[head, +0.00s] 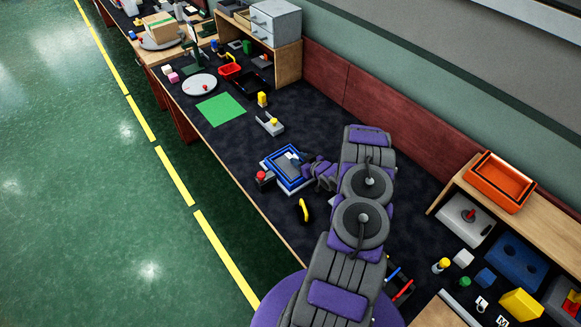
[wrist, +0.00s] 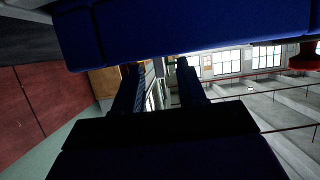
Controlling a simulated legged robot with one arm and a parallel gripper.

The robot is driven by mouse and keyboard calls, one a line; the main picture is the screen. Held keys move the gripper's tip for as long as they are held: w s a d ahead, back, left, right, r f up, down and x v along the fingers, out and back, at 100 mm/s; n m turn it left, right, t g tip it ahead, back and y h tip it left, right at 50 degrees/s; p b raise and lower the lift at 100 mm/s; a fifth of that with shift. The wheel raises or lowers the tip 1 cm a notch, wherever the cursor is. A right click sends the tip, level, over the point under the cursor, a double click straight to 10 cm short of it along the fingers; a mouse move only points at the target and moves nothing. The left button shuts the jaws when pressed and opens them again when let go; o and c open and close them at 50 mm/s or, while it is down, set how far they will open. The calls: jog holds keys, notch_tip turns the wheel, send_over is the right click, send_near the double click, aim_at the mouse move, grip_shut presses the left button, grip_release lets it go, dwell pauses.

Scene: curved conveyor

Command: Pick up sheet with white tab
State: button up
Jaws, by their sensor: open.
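A blue-framed tray (head: 272,160) lies on the dark bench top near the middle of the head view. A flat grey-blue sheet (head: 284,168) lies within its frame, with a small white tab (head: 292,155) near its upper side. My gripper (head: 306,171) is at the right edge of the tray; its fingertips are too small there to make out. In the wrist view my gripper (wrist: 160,72) shows as two dark fingers apart with a gap between them, and I see no sheet held. My arm covers the bench just right of the tray.
A red button (head: 264,176) stands at the tray's left corner and a yellow-and-black object (head: 304,210) below it. A grey block with a yellow knob (head: 270,122) and a green mat (head: 221,109) lie farther up the bench. An orange bin (head: 498,182) sits on the right shelf.

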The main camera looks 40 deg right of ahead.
jog(key=shift+w+d+f, duration=0.15)
jog(key=shift+w+f, duration=0.05)
jog(key=shift+w, duration=0.45)
grip_shut()
